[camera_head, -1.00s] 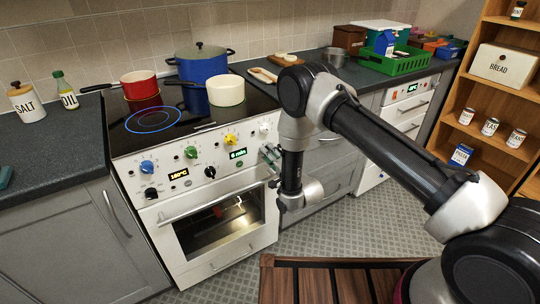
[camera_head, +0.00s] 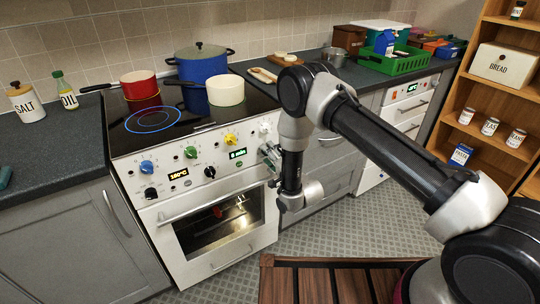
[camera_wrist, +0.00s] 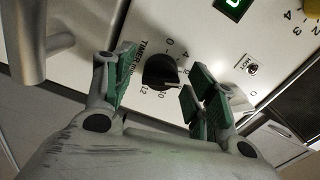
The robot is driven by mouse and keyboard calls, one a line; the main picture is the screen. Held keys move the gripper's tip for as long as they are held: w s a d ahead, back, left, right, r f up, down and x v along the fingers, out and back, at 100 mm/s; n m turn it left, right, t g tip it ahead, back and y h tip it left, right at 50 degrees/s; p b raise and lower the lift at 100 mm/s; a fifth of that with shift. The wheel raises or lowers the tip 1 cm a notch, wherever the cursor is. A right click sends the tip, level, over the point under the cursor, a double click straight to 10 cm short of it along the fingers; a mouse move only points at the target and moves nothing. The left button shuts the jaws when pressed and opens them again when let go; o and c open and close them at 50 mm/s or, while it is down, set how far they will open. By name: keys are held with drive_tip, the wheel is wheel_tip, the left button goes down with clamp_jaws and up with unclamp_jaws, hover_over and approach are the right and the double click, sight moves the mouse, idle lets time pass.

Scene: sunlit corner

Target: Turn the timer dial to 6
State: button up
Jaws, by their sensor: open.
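The timer dial (camera_wrist: 158,72) is a black round knob on the white stove panel (camera_wrist: 200,30), with printed numbers around it. A light pointer mark on it faces the lower right in the wrist view. In the head view my gripper hides the dial. My gripper (camera_wrist: 158,80) is open, its green-padded fingers on either side of the dial; I cannot tell whether they touch it. It also shows in the head view (camera_head: 268,158), in front of the panel's right end. A green display (camera_head: 238,153) beside it seems to read 8 min.
The oven door handle (camera_wrist: 40,45) runs close on the left in the wrist view. A HOT lamp (camera_wrist: 252,68) lies to the right. Blue (camera_head: 147,167), green (camera_head: 191,152) and yellow (camera_head: 230,140) knobs line the panel. Pots stand on the hob.

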drive_tip(key=v, duration=1.2)
